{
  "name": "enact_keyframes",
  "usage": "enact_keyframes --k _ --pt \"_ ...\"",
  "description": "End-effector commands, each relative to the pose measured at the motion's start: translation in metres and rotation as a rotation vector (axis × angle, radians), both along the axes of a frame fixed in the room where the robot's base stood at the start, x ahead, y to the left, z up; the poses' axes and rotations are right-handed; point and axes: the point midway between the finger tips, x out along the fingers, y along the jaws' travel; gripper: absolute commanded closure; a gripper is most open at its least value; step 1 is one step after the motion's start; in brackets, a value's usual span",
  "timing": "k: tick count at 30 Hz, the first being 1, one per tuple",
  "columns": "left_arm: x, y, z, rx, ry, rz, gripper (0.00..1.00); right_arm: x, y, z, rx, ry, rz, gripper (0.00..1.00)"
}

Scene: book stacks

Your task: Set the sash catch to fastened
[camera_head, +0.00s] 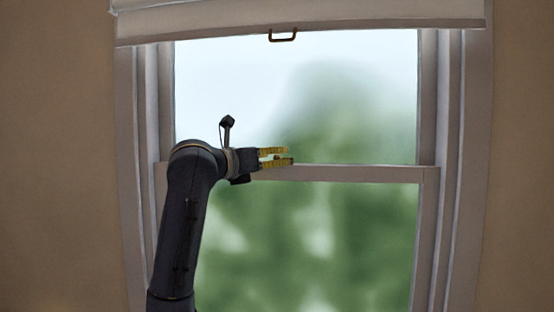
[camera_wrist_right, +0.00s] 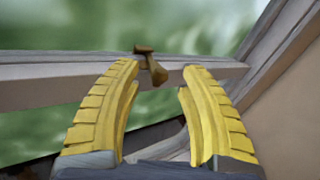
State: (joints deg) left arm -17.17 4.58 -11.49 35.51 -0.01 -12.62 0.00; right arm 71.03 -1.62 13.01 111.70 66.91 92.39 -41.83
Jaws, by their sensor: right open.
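The sash catch (camera_wrist_right: 152,66) is a small brown-gold piece on the window's meeting rail (camera_wrist_right: 50,82). In the right wrist view it has a short crosspiece at the top and an arm leading down toward my gripper. My right gripper (camera_wrist_right: 157,72) is open, with its yellow ribbed fingers on either side of the catch's near end. I see no clear contact. In the head view the right gripper (camera_head: 289,156) is level with the rail (camera_head: 350,173), and its fingers mostly hide the catch. My left gripper is not in view.
A pale blind (camera_head: 300,14) covers the top of the window, and a dark handle (camera_head: 283,36) hangs at its lower edge. The window frame (camera_head: 428,100) and brown wall (camera_head: 520,160) stand to the right. Room in front of the right panes is clear.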

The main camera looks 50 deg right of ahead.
Motion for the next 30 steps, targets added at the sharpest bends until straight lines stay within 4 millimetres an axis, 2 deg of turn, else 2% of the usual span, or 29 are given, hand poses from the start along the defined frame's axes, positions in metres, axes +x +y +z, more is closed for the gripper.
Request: enact_keyframes --k 7,19,30 --pt "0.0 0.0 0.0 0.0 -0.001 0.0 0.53 0.0 -0.016 0.0 0.0 -0.001 0.0 0.59" --pt "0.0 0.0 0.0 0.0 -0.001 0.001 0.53 0.0 -0.019 0.0 0.0 -0.001 0.001 0.57" --pt "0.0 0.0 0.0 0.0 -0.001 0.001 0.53 0.0 -0.018 0.0 0.0 -0.001 0.001 1.0"
